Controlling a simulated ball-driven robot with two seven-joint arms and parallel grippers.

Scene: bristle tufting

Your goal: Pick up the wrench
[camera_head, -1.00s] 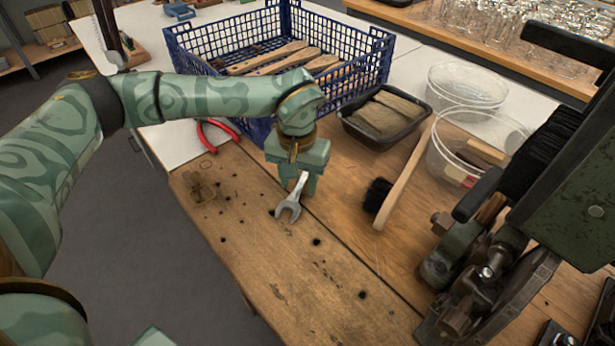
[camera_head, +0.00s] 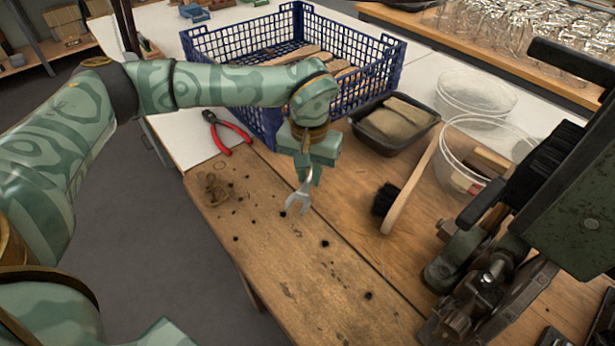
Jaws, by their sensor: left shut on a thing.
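The silver wrench (camera_head: 299,201) is in the middle of the head view, with its open-ended jaw pointing down toward the wooden bench (camera_head: 290,265). My left gripper (camera_head: 306,176) is shut on its upper part, and the fingers hide the rest of the handle. The wrench hangs steeply under the gripper. I cannot tell whether its lower tip touches the bench or is just above it. My right gripper is not in view.
Red-handled pliers (camera_head: 230,136) lie left of the gripper. A blue crate (camera_head: 372,75) with wooden pieces stands behind. A black tray (camera_head: 390,140), a brush (camera_head: 405,195) and clear tubs (camera_head: 475,95) are to the right, beside a dark machine (camera_head: 560,200). The front bench is mostly clear.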

